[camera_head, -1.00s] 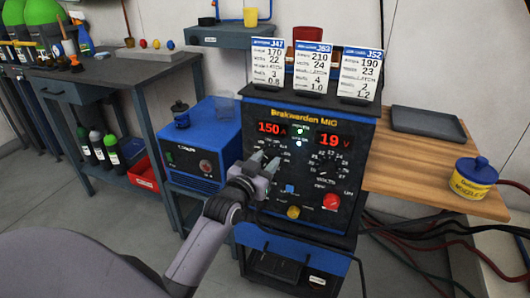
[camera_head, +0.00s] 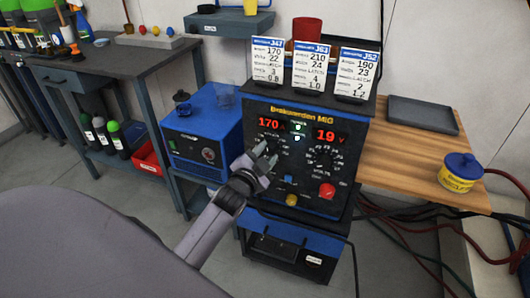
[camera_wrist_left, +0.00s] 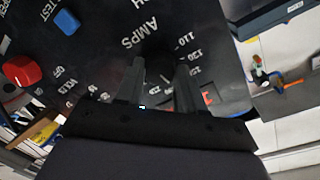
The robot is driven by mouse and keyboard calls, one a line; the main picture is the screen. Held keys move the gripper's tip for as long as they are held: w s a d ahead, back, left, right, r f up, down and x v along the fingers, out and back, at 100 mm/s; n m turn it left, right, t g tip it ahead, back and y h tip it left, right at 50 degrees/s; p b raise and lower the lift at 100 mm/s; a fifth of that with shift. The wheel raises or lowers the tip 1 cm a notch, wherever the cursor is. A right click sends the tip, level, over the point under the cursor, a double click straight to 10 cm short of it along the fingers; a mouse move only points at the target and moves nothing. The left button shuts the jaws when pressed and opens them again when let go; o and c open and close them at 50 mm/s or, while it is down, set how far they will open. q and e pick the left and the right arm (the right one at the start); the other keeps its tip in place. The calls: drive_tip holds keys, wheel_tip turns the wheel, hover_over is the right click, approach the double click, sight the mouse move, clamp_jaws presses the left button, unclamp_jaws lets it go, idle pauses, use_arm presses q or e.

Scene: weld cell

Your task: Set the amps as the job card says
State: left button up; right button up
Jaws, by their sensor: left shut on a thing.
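The welder (camera_head: 350,122), labelled Brakwarden MIG, faces me. Its red amps display (camera_head: 270,124) reads 170 and its volts display (camera_head: 327,135) reads 19. My left gripper (camera_head: 262,156) is at the amps dial on the panel's left side, shut on the amps knob, which its fingers mostly hide. In the left wrist view the gripper (camera_wrist_left: 160,68) sits under the printed AMPS label (camera_wrist_left: 140,32). Three job cards stand on top: the left card (camera_head: 268,66) shows 170 and 22, the middle card (camera_head: 309,68) 210 and 24, the right card (camera_head: 356,75) 190 and 23. My right gripper is out of view.
A red knob (camera_head: 327,190), a yellow knob (camera_head: 291,200) and the volts dial (camera_head: 325,158) are close by on the panel. A blue unit (camera_head: 203,135) stands left. A wooden shelf (camera_head: 410,160) with a grey tray (camera_head: 424,114) and a yellow tub (camera_head: 460,175) is right.

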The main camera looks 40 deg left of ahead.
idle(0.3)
use_arm(q)
drive_tip(key=o, duration=1)
drive_tip(key=shift+o, duration=0.2)
drive_tip(key=shift+s, duration=0.1)
drive_tip(key=v, duration=0.7)
drive_tip(key=shift+p, duration=0.4)
drive_tip(key=s+d+f+n+g+h+p, duration=0.2)
drive_tip(key=s+d, duration=0.4)
drive_tip(key=s, duration=0.3)
drive_tip(key=s+d+f+n+g+h+p, duration=0.2)
drive_tip(key=s+d+f+g+h+p, duration=0.1)
drive_tip(key=s, duration=0.7)
drive_tip(key=d+f+g+p, duration=0.1)
drive_tip(key=d+f+p, duration=0.1)
drive_tip(key=d+p, duration=0.1)
drive_tip(key=shift+d, duration=0.65)
